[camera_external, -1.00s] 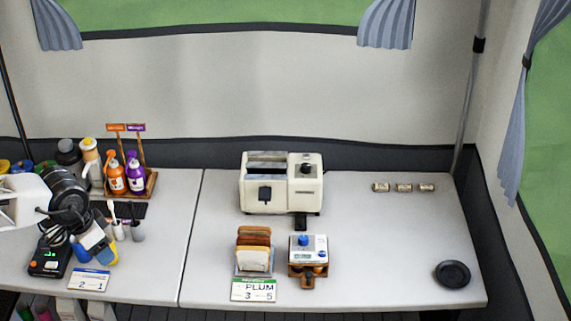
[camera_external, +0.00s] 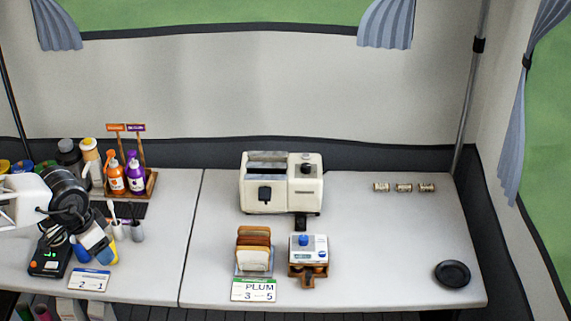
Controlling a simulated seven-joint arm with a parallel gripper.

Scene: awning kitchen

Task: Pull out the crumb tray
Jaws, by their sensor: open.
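A cream toaster (camera_external: 280,184) with a long slot on top and a dark lever on its front stands on the right-hand worktop, near the back. A small black tab (camera_external: 301,222) sticks out at its lower front edge, right of the middle. It may be the handle of the crumb tray; the rest of a tray is not visible. My gripper (camera_external: 105,255) is at the far left, over the left worktop, well away from the toaster. It is open, though its fingers are small and hard to make out. I see nothing held in it.
A rack of toast slices (camera_external: 254,250) and a small device with a blue knob (camera_external: 308,251) stand in front of the toaster. A black plate (camera_external: 452,274) lies at the right. Orange and purple bottles (camera_external: 126,174) stand at the left. The right worktop is mostly clear.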

